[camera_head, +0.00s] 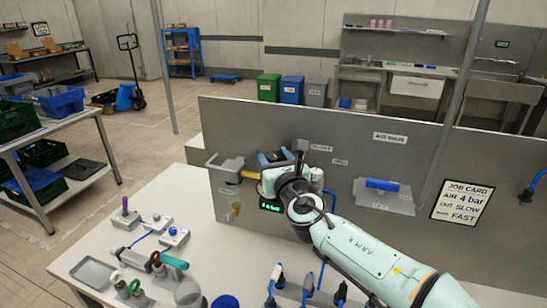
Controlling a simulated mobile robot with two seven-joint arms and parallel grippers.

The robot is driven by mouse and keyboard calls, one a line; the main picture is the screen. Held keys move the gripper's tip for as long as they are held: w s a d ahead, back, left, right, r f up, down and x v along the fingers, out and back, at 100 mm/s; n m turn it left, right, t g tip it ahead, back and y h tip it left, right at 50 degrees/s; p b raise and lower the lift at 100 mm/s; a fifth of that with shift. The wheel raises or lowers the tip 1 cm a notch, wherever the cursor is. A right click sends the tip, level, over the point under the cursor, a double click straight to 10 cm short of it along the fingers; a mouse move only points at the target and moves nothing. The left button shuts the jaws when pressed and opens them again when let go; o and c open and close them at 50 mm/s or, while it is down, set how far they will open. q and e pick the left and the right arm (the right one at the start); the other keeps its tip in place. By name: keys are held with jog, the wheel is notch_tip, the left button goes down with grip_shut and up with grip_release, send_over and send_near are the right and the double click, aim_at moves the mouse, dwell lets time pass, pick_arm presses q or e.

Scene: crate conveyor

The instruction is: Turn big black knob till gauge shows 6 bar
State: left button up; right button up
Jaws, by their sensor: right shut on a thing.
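My right arm comes in from the lower right and reaches the upright grey panel. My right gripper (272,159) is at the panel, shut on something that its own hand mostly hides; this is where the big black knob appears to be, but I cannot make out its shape. A small dark display with green digits (270,207) sits just below the hand. It looks like the gauge, but its digits are too small to read surely. My left gripper is not in view.
A grey bracket (226,166) and a yellow handle (249,174) are close left of the hand. A blue-handled grey box (384,196) and a job card (463,203) reading "AIR 4 bar" are to the right. Tools and fittings crowd the white bench (72,243) below.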

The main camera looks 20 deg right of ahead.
jog(key=m+h+p, duration=0.2)
jog(key=h, duration=0.1)
jog(key=shift+a+r+h, duration=0.1)
jog(key=shift+a+h, duration=0.05)
jog(key=shift+h, duration=0.25)
jog(key=shift+m+g+h+p, duration=0.3)
jog(key=shift+m+h+p, duration=0.2)
jog(key=shift+m+h, duration=0.1)
jog(key=m+g+h+p, duration=0.1)
jog(key=m+h+p, duration=0.1)
jog(key=h, duration=0.1)
jog(key=m+g+h+p, duration=0.2)
jog(key=m+h+p, duration=0.1)
jog(key=h, duration=0.1)
jog(key=shift+r, duration=0.1)
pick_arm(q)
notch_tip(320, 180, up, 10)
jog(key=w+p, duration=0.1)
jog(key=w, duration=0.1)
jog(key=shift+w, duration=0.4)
pick_arm(e)
jog(key=shift+m+g+h, duration=0.5)
jog(key=shift+g+h, duration=0.1)
jog(key=shift+g, duration=0.1)
jog(key=o, duration=0.9)
jog(key=shift+s, duration=0.1)
